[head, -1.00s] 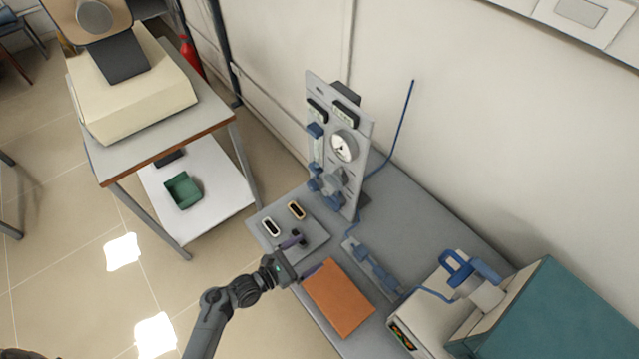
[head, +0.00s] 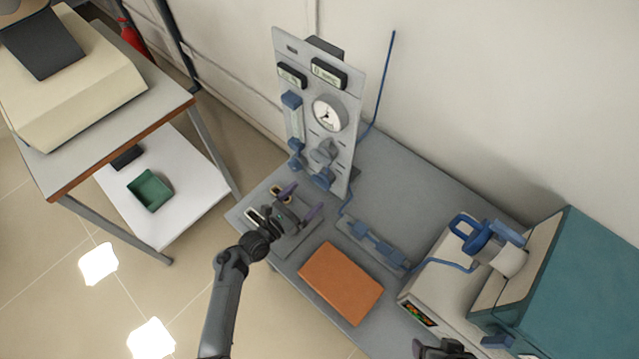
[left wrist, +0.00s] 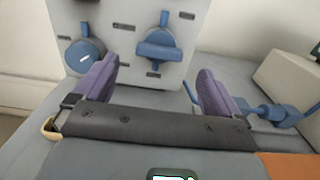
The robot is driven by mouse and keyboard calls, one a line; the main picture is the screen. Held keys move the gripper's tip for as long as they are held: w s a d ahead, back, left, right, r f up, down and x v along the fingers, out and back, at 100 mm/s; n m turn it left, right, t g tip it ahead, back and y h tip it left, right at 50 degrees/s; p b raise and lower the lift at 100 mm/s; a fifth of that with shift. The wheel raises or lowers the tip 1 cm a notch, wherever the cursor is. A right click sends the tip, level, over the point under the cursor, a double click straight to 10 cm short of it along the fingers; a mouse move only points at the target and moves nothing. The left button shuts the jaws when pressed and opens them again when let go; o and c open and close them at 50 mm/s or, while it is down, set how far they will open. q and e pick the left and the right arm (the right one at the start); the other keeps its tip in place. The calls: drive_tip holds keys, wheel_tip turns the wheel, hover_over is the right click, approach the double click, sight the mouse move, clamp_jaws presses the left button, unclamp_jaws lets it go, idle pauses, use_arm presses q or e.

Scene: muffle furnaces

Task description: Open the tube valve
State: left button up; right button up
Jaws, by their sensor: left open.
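The grey upright panel (head: 283,45) carries a round gauge (head: 328,113) and blue valve parts low on its front. In the left wrist view a round blue knob (left wrist: 85,56) is at left and a blue valve handle (left wrist: 160,46) is near the middle. A blue fitting in the tube line (head: 372,246) lies on a grey plate; it shows at right in the left wrist view (left wrist: 275,113). I cannot tell which is the tube valve. My left gripper (head: 300,202) is open and empty, in front of the panel, apart from the valves. My right gripper (head: 440,350) shows partly at the bottom edge.
An orange-brown block (head: 341,283) lies on the grey table (head: 395,185). A teal furnace (head: 580,280) and a pale unit (head: 440,285) stand at right. A trolley with a green tray (head: 150,191) stands at left.

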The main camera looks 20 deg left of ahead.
sight(318, 185)
use_arm(q)
drive_tip(key=b+x, duration=0.1)
drive_tip(key=x, duration=0.6)
drive_tip(key=shift+w, duration=0.25)
drive_tip(key=c, duration=1.1)
drive_tip(key=shift+o, duration=0.2)
